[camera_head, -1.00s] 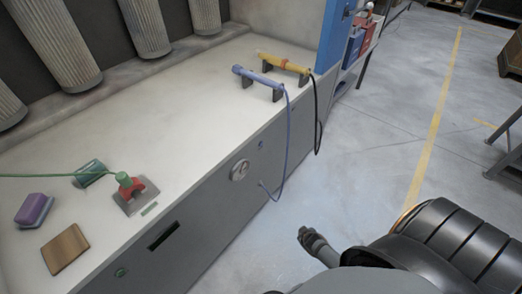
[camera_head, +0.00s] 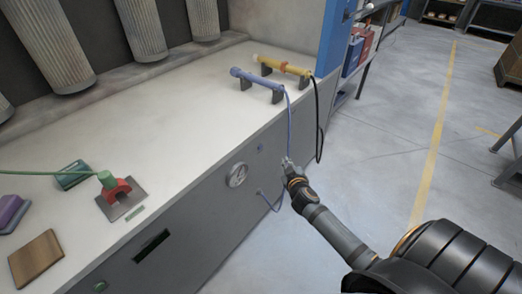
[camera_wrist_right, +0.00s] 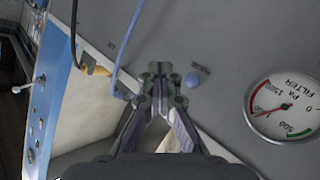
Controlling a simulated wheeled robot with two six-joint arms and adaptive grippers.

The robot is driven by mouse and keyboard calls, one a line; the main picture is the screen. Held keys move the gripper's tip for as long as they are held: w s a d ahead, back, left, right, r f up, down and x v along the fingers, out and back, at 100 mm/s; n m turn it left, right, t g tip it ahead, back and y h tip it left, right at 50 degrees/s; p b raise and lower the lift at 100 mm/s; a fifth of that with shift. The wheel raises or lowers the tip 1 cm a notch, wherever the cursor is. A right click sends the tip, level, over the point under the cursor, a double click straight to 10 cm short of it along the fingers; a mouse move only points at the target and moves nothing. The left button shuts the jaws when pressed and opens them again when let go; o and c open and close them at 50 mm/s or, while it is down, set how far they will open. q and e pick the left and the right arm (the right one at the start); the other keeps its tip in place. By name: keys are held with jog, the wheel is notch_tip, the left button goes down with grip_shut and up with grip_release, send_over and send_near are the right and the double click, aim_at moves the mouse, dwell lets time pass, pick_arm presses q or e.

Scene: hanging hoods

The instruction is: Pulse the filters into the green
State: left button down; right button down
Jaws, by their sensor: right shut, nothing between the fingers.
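The pleated filters (camera_head: 57,45) hang in the dark recess at the upper left in the head view. A round dial gauge (camera_head: 237,174) sits on the grey cabinet front. In the right wrist view the gauge (camera_wrist_right: 285,108) reads FILTER, Pa, with a red arc and a green arc; its needle seems to lie on the red side. A blue button (camera_head: 260,148) is above right of the gauge, and shows in the wrist view (camera_wrist_right: 192,80) just right of my fingertips. My right gripper (camera_head: 287,162) is shut and empty, in front of the cabinet near the blue hose. My left gripper is out of view.
A blue tool (camera_head: 257,83) and a yellow tool (camera_head: 283,65) rest on stands; their cords hang over the front edge near my gripper.

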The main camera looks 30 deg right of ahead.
aim_at(260, 147)
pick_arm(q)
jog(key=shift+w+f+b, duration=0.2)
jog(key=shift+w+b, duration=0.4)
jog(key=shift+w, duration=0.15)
pick_arm(e)
jog(key=w+a, duration=0.3)
jog(key=w, duration=0.5)
jog(key=shift+a, duration=0.2)
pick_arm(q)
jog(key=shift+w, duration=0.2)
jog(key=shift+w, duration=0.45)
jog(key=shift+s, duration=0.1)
